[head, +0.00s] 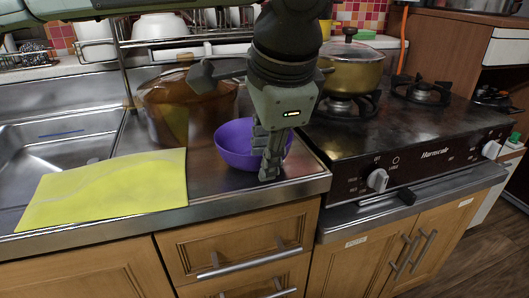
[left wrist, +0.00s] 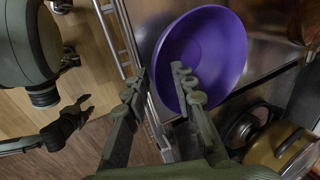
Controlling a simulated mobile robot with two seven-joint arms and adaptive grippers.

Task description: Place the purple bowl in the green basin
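The purple bowl (head: 235,143) sits upright on the steel counter, left of the stove. It also fills the upper middle of the left wrist view (left wrist: 215,50). My left gripper (head: 268,165) points down at the bowl's near right side and hides part of it. In the left wrist view its fingers (left wrist: 158,88) are apart, one over the bowl's inside and one outside its rim. I see no clear grip on the rim. My right gripper (left wrist: 78,112) shows small and dark in the left wrist view; its opening is unclear. No green basin is recognisable in either view.
A brown see-through tub (head: 185,112) stands behind the bowl. A yellow board (head: 105,187) lies at the left, partly over the sink (head: 60,140). The stove (head: 400,125) with a yellow pot (head: 352,70) is at the right. White dishes (head: 160,27) stand behind.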

